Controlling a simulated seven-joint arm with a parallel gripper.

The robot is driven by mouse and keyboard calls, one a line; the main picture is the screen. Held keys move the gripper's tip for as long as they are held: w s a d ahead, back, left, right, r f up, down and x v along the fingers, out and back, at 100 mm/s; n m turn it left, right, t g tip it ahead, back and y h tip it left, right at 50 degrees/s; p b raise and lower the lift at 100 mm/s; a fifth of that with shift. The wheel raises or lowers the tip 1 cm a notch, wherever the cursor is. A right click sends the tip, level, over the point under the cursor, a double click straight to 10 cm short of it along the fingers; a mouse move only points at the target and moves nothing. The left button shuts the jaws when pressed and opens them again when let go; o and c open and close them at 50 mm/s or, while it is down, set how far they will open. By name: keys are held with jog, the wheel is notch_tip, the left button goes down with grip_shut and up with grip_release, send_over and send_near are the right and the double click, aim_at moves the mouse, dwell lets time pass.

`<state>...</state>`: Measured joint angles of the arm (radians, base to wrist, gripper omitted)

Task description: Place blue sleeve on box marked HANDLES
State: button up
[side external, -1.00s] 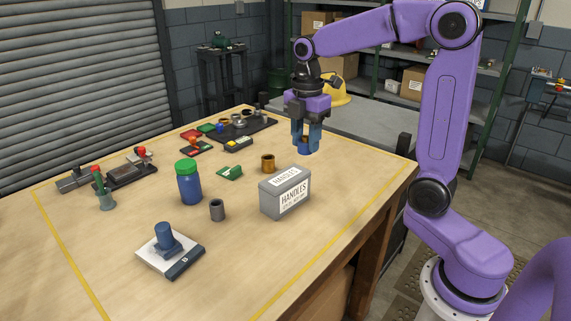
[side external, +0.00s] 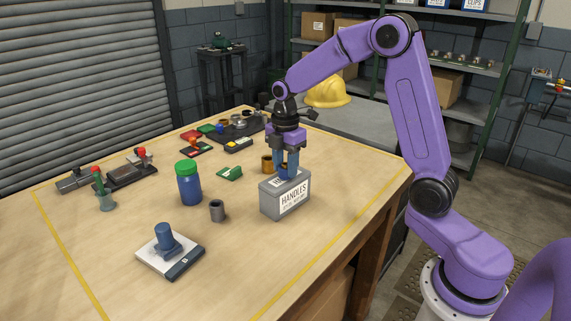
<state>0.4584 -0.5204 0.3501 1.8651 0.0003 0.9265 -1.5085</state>
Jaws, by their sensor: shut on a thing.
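The grey box marked HANDLES (side external: 285,203) stands on the workbench, with lettering on its front and lid. My gripper (side external: 287,174) points down over its lid, its blue fingers shut on the blue sleeve (side external: 285,170). The sleeve is small and mostly hidden between the fingers. It is at or just above the lid; I cannot tell whether it touches.
A brown sleeve (side external: 267,164) stands just behind the box, close to my fingers. A grey sleeve (side external: 217,211) and a blue jar with a green lid (side external: 189,184) stand to the left. A white block with a blue post (side external: 168,249) is at front left. The front right of the bench is clear.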

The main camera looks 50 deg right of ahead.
aim_at(285, 163)
jog(key=o, duration=1.2)
jog(key=shift+f, duration=0.1)
notch_tip(285, 163, up, 12)
jog(key=s+a+f+m, duration=0.2)
jog(key=s+a+f, duration=0.1)
jog(key=s+a, duration=0.85)
jog(key=s+d+f+m, duration=0.1)
jog(key=s+f, duration=0.2)
jog(key=s, duration=0.7)
jog(key=s+d+f+m, duration=0.1)
jog(key=s+f+m, duration=0.1)
jog(key=s, duration=0.7)
jog(key=shift+s+d+f, duration=0.25)
jog(key=shift+s+f, duration=0.1)
jog(key=shift+f, duration=0.3)
